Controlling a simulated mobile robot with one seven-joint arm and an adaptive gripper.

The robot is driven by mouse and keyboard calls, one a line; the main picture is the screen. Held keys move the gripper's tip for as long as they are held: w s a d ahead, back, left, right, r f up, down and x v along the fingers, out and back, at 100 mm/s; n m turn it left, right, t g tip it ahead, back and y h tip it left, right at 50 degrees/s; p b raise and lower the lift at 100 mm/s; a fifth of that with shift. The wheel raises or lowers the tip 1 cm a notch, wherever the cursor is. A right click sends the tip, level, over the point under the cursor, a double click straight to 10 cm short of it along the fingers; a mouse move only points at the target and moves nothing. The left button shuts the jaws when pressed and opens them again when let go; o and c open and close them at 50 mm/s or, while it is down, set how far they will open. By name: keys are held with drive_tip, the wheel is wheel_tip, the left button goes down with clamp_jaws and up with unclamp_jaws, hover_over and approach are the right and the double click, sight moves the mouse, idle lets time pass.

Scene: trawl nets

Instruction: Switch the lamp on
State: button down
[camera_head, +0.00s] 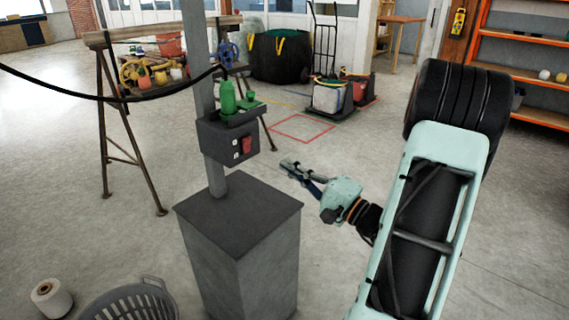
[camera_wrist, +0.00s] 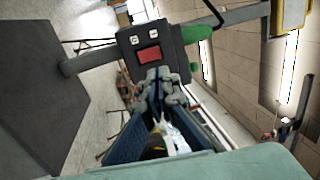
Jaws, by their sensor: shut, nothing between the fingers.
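A dark switch box (camera_head: 214,141) with a red rocker switch (camera_head: 247,145) is fixed to a grey post (camera_head: 197,70) on a grey pedestal (camera_head: 245,215). In the wrist view, the box (camera_wrist: 131,40) shows its red switch (camera_wrist: 149,54) and two small white symbols. My gripper (camera_head: 290,167) is shut and empty, to the right of the box in the head view, with a gap between them. In the wrist view, its fingertips (camera_wrist: 158,78) appear just below the switch. A yellow-framed fixture (camera_wrist: 291,17) is on the post's far end; I cannot tell if it is lit.
Green objects (camera_head: 228,98) stand on the box's top. A black rope (camera_head: 60,88) hangs left of the post. A trestle bench (camera_head: 130,100) stands behind left. A grey basket (camera_head: 130,302) and white spool (camera_head: 51,298) are at front left. Floor right of the pedestal is open.

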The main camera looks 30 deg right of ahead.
sight(248, 139)
drive_tip(key=x, duration=1.1)
drive_tip(key=shift+w+a+b, duration=0.1)
drive_tip(key=shift+w+b, duration=0.25)
drive_tip(key=shift+b, duration=0.05)
drive_tip(key=shift+r, duration=0.1)
drive_tip(key=shift+w+a+r+g+p, duration=0.2)
drive_tip(key=shift+w+r+g+p, duration=0.25)
drive_tip(key=shift+p, duration=0.3)
drive_tip(key=shift+f+g+h, duration=0.1)
drive_tip(key=shift+g+h, duration=0.15)
drive_tip(key=shift+h, duration=0.05)
drive_tip(key=shift+f, duration=0.2)
drive_tip(key=shift+s+d, duration=0.1)
